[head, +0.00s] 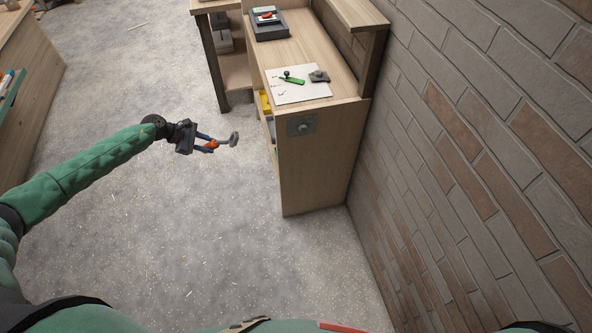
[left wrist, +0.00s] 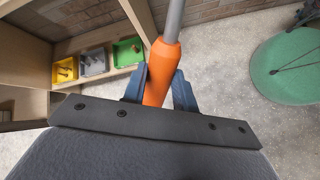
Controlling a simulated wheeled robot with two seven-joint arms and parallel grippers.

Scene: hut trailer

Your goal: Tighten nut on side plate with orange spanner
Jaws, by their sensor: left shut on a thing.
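The orange spanner (head: 211,146) is held in my left gripper (head: 205,145), which is shut on its handle. Its grey head (head: 234,138) points right, toward the bench. In the left wrist view the orange handle (left wrist: 163,72) sits between the two blue fingers (left wrist: 158,90), with its grey shaft running up out of the frame. The grey side plate (head: 302,125) is on the end panel of the wooden bench, with a nut (head: 304,127) near its middle. The spanner is left of the plate and apart from it. My right gripper is not in view.
The wooden bench (head: 320,165) stands against a brick wall (head: 470,150). On its top lie a white sheet (head: 297,93) with small tools and a dark case (head: 268,27). Yellow, grey and green bins (left wrist: 127,52) sit on its shelf. The floor left of the bench is clear.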

